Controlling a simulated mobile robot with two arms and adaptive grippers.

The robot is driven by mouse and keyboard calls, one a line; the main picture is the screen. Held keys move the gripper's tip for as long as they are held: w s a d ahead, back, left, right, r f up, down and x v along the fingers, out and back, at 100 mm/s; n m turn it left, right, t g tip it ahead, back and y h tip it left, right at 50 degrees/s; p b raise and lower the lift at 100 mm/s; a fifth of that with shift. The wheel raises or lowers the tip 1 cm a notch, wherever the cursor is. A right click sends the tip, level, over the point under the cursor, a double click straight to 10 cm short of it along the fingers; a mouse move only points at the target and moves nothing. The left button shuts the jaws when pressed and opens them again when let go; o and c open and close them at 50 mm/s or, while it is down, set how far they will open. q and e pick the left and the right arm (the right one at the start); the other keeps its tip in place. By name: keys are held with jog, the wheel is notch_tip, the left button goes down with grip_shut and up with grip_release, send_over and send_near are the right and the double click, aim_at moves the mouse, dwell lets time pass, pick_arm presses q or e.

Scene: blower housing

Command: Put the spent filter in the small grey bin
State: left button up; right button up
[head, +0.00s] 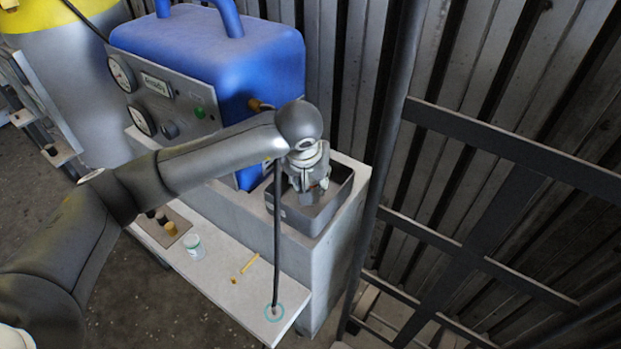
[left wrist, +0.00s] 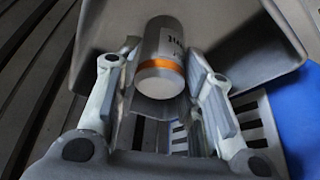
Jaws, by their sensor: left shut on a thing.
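The small grey bin (head: 302,221) sits on the pale block beside the blue machine. My left gripper (head: 312,188) is over the bin's opening, pointing down. In the left wrist view, the left gripper (left wrist: 165,95) is shut on the spent filter (left wrist: 165,45), a silver cylinder with an orange band and a pale end. The bin's grey inside (left wrist: 235,30) shows behind the filter. In the head view the filter is mostly hidden by the gripper. I cannot tell whether it touches the bin. My right gripper is not in view.
The blue machine (head: 205,65) with gauges stands left of the bin. A dark metal frame (head: 480,245) is at right.

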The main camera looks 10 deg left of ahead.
pick_arm(q)
jog(key=shift+f, duration=0.2)
jog(key=o, duration=1.2)
jog(key=shift+r, duration=0.1)
jog(key=shift+r, duration=0.55)
jog(key=b+v, duration=0.1)
jog(key=v, duration=1)
jog(key=shift+s, duration=0.15)
jog(key=shift+r, duration=0.1)
